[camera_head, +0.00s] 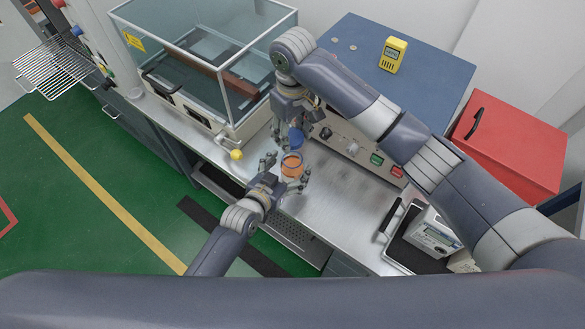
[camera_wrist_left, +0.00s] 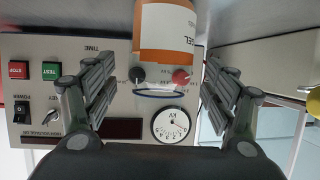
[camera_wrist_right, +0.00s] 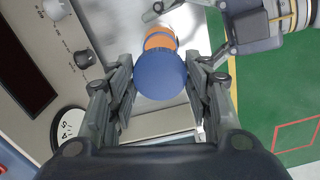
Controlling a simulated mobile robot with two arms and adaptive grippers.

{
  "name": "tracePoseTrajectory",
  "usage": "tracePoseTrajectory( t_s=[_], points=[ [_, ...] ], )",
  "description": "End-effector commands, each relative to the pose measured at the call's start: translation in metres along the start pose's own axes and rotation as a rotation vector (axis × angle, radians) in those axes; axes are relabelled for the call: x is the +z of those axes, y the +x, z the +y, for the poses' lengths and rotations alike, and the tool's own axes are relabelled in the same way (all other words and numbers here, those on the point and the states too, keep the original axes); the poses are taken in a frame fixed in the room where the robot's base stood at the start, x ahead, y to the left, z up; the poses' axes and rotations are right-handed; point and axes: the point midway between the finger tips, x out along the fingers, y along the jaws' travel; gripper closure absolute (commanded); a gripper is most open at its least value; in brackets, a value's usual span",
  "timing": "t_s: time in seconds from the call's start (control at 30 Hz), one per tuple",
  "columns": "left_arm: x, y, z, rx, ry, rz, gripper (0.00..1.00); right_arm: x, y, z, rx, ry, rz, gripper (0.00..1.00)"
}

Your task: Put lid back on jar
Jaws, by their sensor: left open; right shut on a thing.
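The blue round lid (camera_head: 296,139) is held by my right gripper (camera_wrist_right: 157,68), above and slightly behind the jar. In the right wrist view the lid (camera_wrist_right: 160,76) sits between the fingers and partly covers the jar (camera_wrist_right: 160,40).
A tester panel (camera_head: 345,145) with knobs and buttons stands close behind the jar. A glass-walled case (camera_head: 190,75) with a yellow ball knob (camera_head: 236,154) is at the left. A meter (camera_head: 434,237) in an open case and a red toolbox (camera_head: 510,150) are at the right.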

Motion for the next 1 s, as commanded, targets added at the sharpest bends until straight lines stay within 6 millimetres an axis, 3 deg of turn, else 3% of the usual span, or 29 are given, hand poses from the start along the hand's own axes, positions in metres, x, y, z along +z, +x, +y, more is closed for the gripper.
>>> tracePoseTrajectory(
  t_s=[0.3,0.67,0.97,1.0],
  points=[
    [0.0,0.027,0.0,0.0,-0.002,0.001,0.22,0.0,0.0,0.0,0.0,0.0,0.0,0.61],
    [0.0,0.029,0.0,0.0,-0.002,0.0,0.22,0.0,0.0,0.0,0.0,0.0,0.0,0.61],
    [0.0,0.029,0.0,0.0,-0.001,0.0,0.88,0.0,0.0,0.0,0.0,0.0,0.0,0.61],
    [0.0,0.029,0.0,0.0,-0.001,-0.001,0.89,0.0,0.0,0.0,0.0,0.0,0.0,0.61]
  ],
)
